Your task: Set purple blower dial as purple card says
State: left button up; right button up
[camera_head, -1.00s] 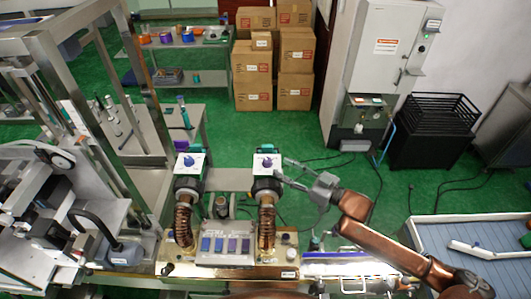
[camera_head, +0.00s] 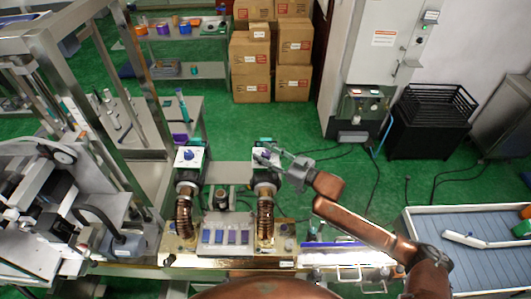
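Two blowers stand side by side, each with a white square dial plate on top and a ribbed copper hose. The left dial (camera_head: 188,155) has a blue knob and is fully visible. The right dial (camera_head: 259,165), whose knob looked purple earlier, is partly covered by my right gripper (camera_head: 266,154). The gripper's fingers reach over this dial from the right, at or just above the knob. I cannot tell whether they touch it or how far they are apart. A panel (camera_head: 226,248) between the hoses holds several bluish-purple cards; their markings are too small to read. My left gripper is not in view.
A steel frame with machinery (camera_head: 40,200) stands at the left. A blue-grey tray table (camera_head: 430,262) is at the lower right. Cardboard boxes (camera_head: 250,67) and a black crate (camera_head: 432,120) stand behind, with open green floor between.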

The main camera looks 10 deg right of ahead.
jog(key=c, duration=0.6)
grip_shut()
jog(key=shift+s+r+m+t+h+p, duration=0.1)
jog(key=shift+r+m+t+h+p, duration=0.05)
jog(key=shift+m+t+h+p, duration=0.6)
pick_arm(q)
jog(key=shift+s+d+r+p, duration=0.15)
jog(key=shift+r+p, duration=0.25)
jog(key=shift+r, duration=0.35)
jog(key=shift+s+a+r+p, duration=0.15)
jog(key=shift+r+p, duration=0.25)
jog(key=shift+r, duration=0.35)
pick_arm(e)
jog(key=shift+m+t+h, duration=0.65)
jog(key=shift+m+h, duration=0.1)
jog(key=shift+h, duration=0.4)
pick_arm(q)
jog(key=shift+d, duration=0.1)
pick_arm(e)
jog(key=o, duration=0.7)
grip_release()
